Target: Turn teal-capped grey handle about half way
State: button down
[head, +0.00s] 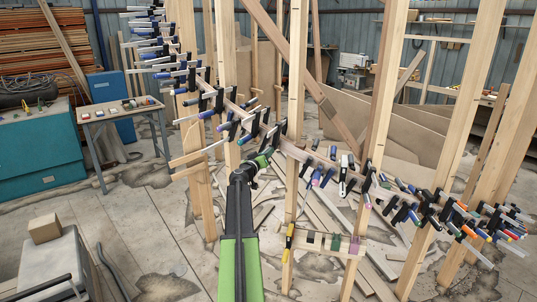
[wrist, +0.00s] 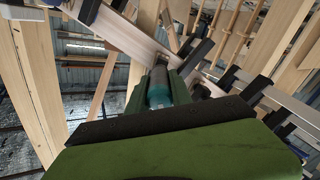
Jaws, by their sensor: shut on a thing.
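The teal cap faces the camera and the grey part runs away towards the clamp's bar and the wooden stringer (wrist: 120,35). My gripper is shut on this handle. In the head view my green and black arm reaches up from the bottom middle to the row of clamps. There I cannot make out the handle, because my gripper and nearby clamps crowd it.
Many bar clamps with coloured handles line the curved stringer on both sides; neighbouring black clamp jaws (wrist: 240,88) are close on the right. Upright timber posts (head: 299,90) stand just beyond. A small table (head: 118,112) stands at left. Open floor (head: 150,225) lies at lower left.

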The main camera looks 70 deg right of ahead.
jog(key=n, duration=0.6)
jog(key=shift+a+f, duration=0.1)
jog(key=shift+a, duration=0.05)
jog(key=n, duration=0.6)
jog(key=shift+w, duration=0.1)
jog(key=shift+a+n, duration=0.1)
jog(key=shift+n, duration=0.2)
jog(key=c, duration=1.3)
grip_release()
jog(key=shift+o, duration=0.8)
jog(key=w+a, duration=0.1)
jog(key=a, duration=1.6)
jog(key=shift+w+a, duration=0.15)
